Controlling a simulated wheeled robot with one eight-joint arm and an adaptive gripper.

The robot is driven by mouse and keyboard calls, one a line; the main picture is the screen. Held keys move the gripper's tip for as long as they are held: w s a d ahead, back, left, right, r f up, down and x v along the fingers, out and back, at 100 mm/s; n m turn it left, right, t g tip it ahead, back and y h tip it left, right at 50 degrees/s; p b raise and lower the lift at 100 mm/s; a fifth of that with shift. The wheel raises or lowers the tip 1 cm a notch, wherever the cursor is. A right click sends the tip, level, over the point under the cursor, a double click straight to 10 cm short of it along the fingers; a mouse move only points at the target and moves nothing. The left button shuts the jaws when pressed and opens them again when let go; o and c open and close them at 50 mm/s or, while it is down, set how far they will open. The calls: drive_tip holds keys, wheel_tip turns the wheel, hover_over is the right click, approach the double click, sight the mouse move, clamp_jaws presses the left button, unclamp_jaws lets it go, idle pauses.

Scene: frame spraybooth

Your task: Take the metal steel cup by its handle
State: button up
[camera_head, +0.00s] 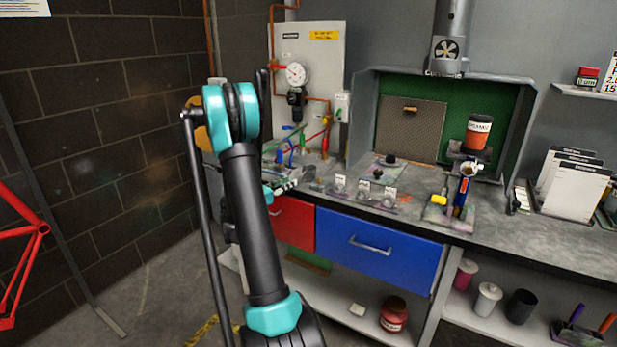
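A light grey cup (488,298), which looks like the metal steel cup, stands upright on the lower shelf at the right, under the workbench. It is small in the picture, and I cannot make out its handle. My gripper (284,186) is partly hidden behind my arm, near the left end of the workbench. It is well to the left of the cup and higher, apart from it. I cannot see whether its fingers are open or shut.
A pink cup (466,274) and a dark cup (521,306) flank the grey cup closely. The workbench top (500,239) overhangs that shelf. A blue drawer (377,251) and red jar (394,314) are left of it. The floor at the left is partly open.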

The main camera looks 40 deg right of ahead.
sight(307, 175)
drive_tip(key=shift+w+d+f, duration=0.1)
drive_tip(key=shift+w+d, duration=0.15)
drive_tip(key=shift+d, duration=0.9)
drive_tip(key=shift+w+d+r, duration=0.1)
drive_tip(key=shift+w+d, duration=0.15)
drive_tip(key=shift+d, duration=0.85)
drive_tip(key=shift+w+d+f, duration=0.1)
drive_tip(key=shift+w+d, duration=0.15)
drive_tip(key=shift+d, duration=0.9)
clamp_jaws()
